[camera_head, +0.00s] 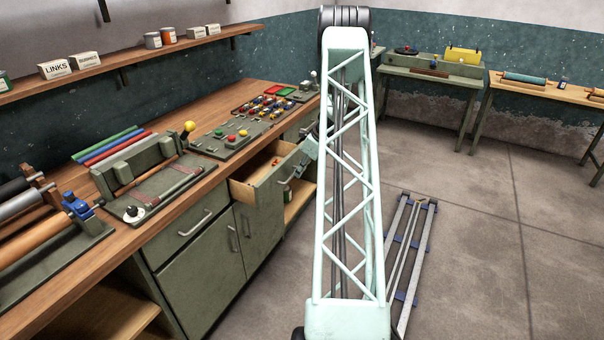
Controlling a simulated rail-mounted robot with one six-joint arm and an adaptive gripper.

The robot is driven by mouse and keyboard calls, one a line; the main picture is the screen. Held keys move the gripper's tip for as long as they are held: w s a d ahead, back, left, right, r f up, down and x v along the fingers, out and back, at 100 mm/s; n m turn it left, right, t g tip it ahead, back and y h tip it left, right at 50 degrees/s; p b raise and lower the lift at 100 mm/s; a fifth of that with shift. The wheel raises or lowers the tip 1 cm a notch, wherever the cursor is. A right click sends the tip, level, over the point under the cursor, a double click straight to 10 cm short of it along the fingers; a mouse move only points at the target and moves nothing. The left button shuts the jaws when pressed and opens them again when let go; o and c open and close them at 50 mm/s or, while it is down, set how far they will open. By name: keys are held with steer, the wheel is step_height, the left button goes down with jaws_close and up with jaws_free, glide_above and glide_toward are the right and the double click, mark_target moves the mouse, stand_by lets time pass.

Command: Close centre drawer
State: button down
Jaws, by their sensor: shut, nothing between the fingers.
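The centre drawer (270,193) stands pulled out from the green cabinet under the wooden workbench. Its wooden inside shows, with a few small reddish items in it, and a handle is on its front. My gripper (299,169) is at the drawer's far right front corner, pointing down and left. It is shut and empty. My lattice arm hides part of it, and I cannot tell whether it touches the drawer.
The workbench (225,170) carries rollers, a press-like fixture, coloured rods and a button panel (228,138). A closed drawer (192,222) and cabinet doors are nearer. A floor rail (414,250) lies right of my arm. Open floor is at right.

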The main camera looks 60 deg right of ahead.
mark_target(284, 159)
steer(key=w+p, duration=0.4)
steer(key=w, duration=1.2)
steer(key=shift+d+p, duration=0.15)
steer(key=shift+p, duration=0.15)
steer(key=shift+s+f, duration=0.25)
steer(key=shift+s, duration=0.4)
steer(key=s+b, duration=0.1)
steer(key=s, duration=0.2)
steer(key=shift+r, duration=0.1)
steer(key=shift+p+v, duration=0.35)
steer(key=shift+v, duration=4.4)
